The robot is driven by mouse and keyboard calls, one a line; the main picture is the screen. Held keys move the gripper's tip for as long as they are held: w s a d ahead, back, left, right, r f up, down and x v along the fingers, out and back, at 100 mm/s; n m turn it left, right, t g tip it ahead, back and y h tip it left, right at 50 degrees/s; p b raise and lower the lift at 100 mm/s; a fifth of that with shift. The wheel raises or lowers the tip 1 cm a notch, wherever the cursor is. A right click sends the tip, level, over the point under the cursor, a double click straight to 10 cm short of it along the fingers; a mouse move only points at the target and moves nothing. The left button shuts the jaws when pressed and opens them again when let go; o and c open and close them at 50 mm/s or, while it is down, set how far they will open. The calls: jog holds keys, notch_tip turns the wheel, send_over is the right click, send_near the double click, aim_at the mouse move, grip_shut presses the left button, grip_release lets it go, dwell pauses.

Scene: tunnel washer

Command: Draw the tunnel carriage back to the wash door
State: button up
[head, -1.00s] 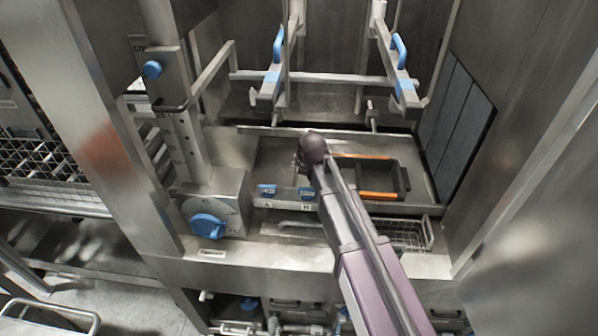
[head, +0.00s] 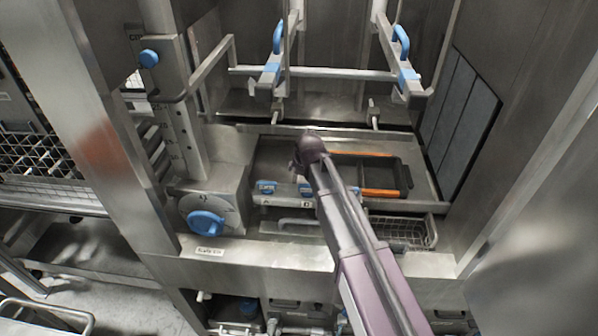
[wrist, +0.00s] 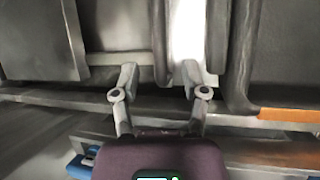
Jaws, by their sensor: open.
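A steel frame with two arms, blue handles (head: 277,37) and a crossbar (head: 330,74) stands at the back of the washer bay. I cannot tell for certain whether it is the carriage. My gripper (wrist: 157,72) is open in the wrist view, its two fingers apart. A bright upright bar (wrist: 187,35) lies by the right fingertip, and dark panels lie beyond the gap. I cannot tell whether the fingers touch anything. In the head view my purple wrist hides the fingers, over the deck in front of the frame.
A dark tray with orange edges (head: 380,192) lies right of my wrist. A wire basket (head: 412,232) is below it. A steel wall with dark panels (head: 460,115) bounds the right.

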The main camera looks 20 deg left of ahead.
jog(key=shift+b+x, duration=2.45)
jog(key=shift+x, duration=0.7)
jog(key=shift+c, duration=0.2)
grip_shut()
jog(key=shift+a, duration=0.15)
jog(key=shift+s+a, duration=0.25)
jog(key=shift+a, duration=0.7)
jog(key=shift+s+a, duration=0.25)
jog(key=shift+a, duration=0.65)
jog(key=shift+s+a, duration=0.25)
jog(key=shift+a, duration=0.85)
jog(key=shift+s+a, duration=0.2)
jog(key=shift+a, duration=0.75)
jog(key=shift+s+a, duration=0.25)
jog(key=shift+a, duration=0.65)
jog(key=shift+s+a, duration=0.2)
jog(key=shift+a, duration=0.9)
